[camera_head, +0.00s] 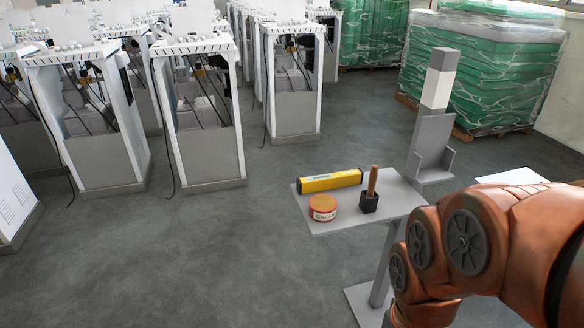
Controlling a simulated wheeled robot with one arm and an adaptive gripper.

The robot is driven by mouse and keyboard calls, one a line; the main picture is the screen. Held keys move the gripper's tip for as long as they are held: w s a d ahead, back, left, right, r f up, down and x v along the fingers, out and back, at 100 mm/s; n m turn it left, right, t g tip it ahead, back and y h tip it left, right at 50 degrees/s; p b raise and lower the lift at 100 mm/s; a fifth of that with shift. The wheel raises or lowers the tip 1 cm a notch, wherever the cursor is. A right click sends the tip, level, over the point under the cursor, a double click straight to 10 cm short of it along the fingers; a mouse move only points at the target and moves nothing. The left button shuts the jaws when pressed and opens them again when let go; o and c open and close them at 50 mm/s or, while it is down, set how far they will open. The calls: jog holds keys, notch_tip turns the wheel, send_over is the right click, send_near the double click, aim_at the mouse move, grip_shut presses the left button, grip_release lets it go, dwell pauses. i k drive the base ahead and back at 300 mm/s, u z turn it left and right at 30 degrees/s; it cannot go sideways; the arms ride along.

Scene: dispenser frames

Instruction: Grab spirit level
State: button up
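The spirit level (330,181) is a yellow bar with a dark end face, lying along the back edge of a small grey table (398,200). In front of it on the left is a round red and orange grease tin (323,208). To its right stands a dark square holder with a wooden handle (370,190) sticking up. The level's front and top show clearly, and nothing touches it that I can see. My orange arm enters from the lower right, to the right of the table. My gripper is not in view.
A grey post with a white band (435,90) and a bracket stands behind the table's right side. White dispenser frames (200,110) fill the back left. Green wrapped pallets (480,75) stand at the back right. Floor left of the table is clear.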

aim_at(332, 181)
jog(key=u, duration=0.75)
jog(key=i, duration=0.85)
jog(key=u, duration=0.7)
